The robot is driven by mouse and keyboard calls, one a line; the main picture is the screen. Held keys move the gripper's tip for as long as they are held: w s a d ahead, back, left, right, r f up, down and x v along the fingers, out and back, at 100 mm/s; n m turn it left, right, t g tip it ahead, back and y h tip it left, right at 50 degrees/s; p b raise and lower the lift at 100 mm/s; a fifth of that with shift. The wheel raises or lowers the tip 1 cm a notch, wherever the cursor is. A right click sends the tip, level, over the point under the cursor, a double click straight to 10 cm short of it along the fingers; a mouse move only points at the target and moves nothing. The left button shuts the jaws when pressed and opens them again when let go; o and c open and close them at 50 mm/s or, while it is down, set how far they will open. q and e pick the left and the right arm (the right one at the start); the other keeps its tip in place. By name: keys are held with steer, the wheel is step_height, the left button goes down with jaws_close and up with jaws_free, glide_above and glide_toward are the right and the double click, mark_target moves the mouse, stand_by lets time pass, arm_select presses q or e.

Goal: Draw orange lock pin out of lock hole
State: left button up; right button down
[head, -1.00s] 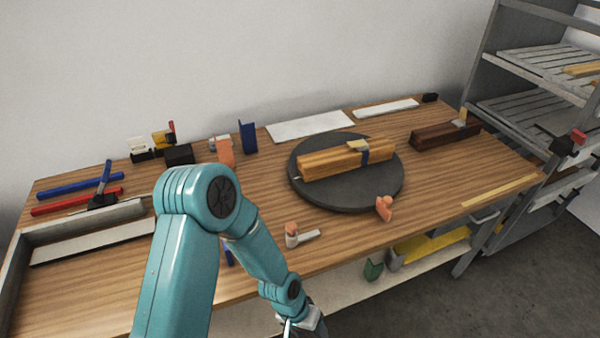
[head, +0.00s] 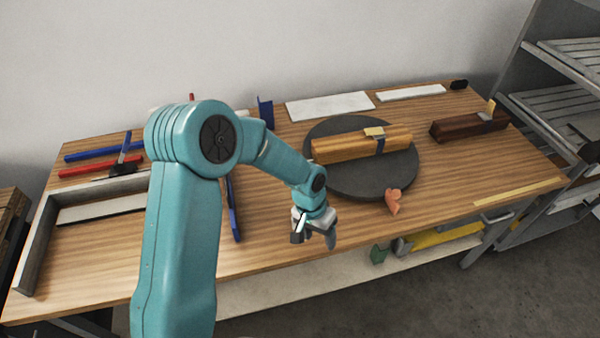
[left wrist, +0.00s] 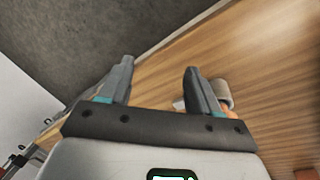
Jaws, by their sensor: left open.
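My left gripper (head: 314,238) hangs over the front edge of the bench, left of and in front of the round turntable. Its two fingers are apart and empty in the left wrist view (left wrist: 158,67). In that view a pale cylinder (left wrist: 222,93) with some orange (left wrist: 231,113) beside it shows just past the right finger, partly covered by it. A salmon-orange piece (head: 393,200) stands at the turntable's front right edge. I cannot tell which orange part is the lock pin; no hole is visible.
The dark turntable (head: 345,187) carries a wooden block (head: 340,147) with a strap. A blue bar (head: 233,212) lies left of my wrist. A grey-walled tray (head: 38,240) is at the left, a dark brown block (head: 465,127) at the right. The front right bench top is mostly clear.

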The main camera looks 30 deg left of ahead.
arm_select(q)
steer(key=w+a+r+y, duration=0.2)
steer(key=w+a+r, duration=0.1)
steer(key=a+r, duration=0.8)
steer(key=shift+n, duration=0.3)
steer(key=f+p, duration=0.1)
steer(key=f, duration=0.3)
steer(key=d+f+p, duration=0.1)
steer(key=f, duration=0.3)
steer(key=d+f, duration=0.1)
steer(key=f, duration=0.4)
steer(key=shift+w+p, duration=0.25)
steer(key=shift+p, duration=0.15)
steer(key=shift+f, duration=0.55)
steer(key=c, duration=1.1)
steer(key=o, duration=1.1)
